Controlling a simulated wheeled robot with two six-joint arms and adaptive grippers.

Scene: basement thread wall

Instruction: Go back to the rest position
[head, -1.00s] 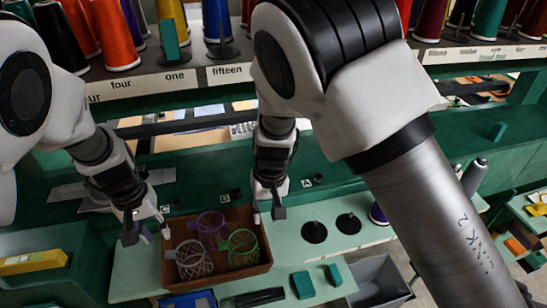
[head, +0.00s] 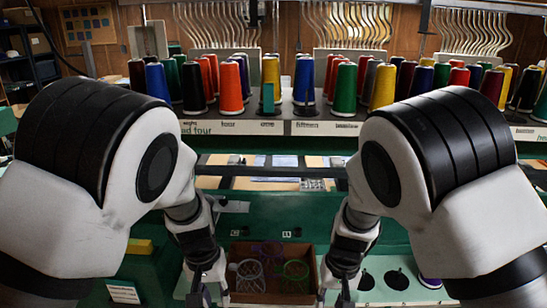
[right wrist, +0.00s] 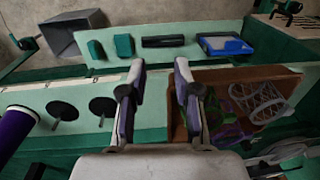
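My left gripper (head: 208,290) is low at the left of a brown tray (head: 311,260) in the head view, fingers apart and nothing between them. My right gripper (head: 335,292) is at the tray's right side, partly cut off by the lower edge. In the right wrist view its two fingers (right wrist: 158,100) stand apart and empty, above the pale green worktop. The tray holds a grey net (head: 249,272), a purple net (head: 267,250) and a green net (head: 294,270). Both grippers are apart from the nets.
A shelf of colored thread cones (head: 346,88) runs across behind the arms. Right of the tray are two black discs with pins (head: 397,280) and a purple cone (right wrist: 14,130). A blue box (right wrist: 224,44), a black bar (right wrist: 163,41) and a grey bin (right wrist: 77,33) also show.

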